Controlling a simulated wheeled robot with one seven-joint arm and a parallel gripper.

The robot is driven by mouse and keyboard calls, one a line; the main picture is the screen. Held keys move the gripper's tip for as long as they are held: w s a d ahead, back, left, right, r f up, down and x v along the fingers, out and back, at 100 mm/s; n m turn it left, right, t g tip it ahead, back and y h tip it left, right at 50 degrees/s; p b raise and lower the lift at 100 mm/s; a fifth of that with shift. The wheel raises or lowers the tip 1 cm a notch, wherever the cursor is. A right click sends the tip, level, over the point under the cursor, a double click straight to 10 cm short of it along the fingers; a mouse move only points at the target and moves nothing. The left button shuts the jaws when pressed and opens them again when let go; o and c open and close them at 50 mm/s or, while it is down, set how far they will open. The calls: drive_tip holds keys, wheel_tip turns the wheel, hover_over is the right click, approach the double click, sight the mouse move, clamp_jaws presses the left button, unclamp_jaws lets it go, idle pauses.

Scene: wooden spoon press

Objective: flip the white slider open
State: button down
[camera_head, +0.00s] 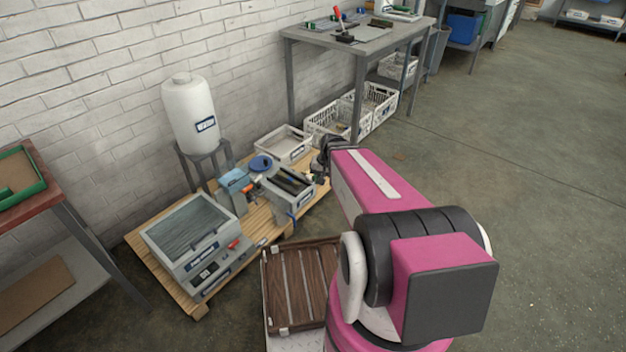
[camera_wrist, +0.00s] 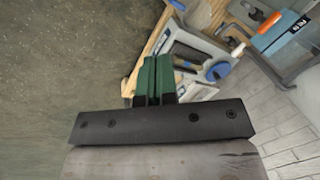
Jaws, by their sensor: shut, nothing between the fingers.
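My gripper (camera_wrist: 155,76) shows in the wrist view with its two green fingers together and nothing between them. In the head view the dark end of my arm hangs over the right end of the pallet, beside the grey press unit (camera_head: 290,187); my fingers are hidden there. In the wrist view a pale grey frame (camera_wrist: 192,38) with a dark bar and a blue round knob (camera_wrist: 218,71) lie beyond and right of my fingertips. I cannot clearly make out which part is the white slider, nor whether my fingers touch anything.
A wooden pallet (camera_head: 265,237) carries a grey machine with a dark window (camera_head: 190,227), a blue-topped device (camera_head: 233,182) and a white crate (camera_head: 283,146). A white tank (camera_head: 190,113) stands by the brick wall. A brown slatted box (camera_head: 298,287) is in front. Floor at right is clear.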

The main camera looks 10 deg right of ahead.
drive_tip(key=w+d+f+m+t+y, duration=0.1)
drive_tip(key=w+d+f+m+t, duration=0.2)
drive_tip(key=w+f, duration=0.7)
drive_tip(key=w+d+f+m+t+y, duration=0.2)
drive_tip(key=w+d+f+m, duration=0.3)
drive_tip(key=w+d+f, duration=0.3)
drive_tip(key=shift+w+f+t, duration=0.6)
drive_tip(key=shift+w+f, duration=0.25)
drive_tip(key=shift+w, duration=0.3)
approach(311, 181)
wheel_tip(311, 181, down, 3)
drive_tip(key=w+a, duration=0.2)
drive_tip(key=shift+w+a+f, duration=0.15)
drive_tip(key=shift+w, duration=0.25)
drive_tip(key=shift+w+a, duration=0.35)
drive_tip(key=shift+a, duration=0.05)
drive_tip(key=shift+w, duration=0.1)
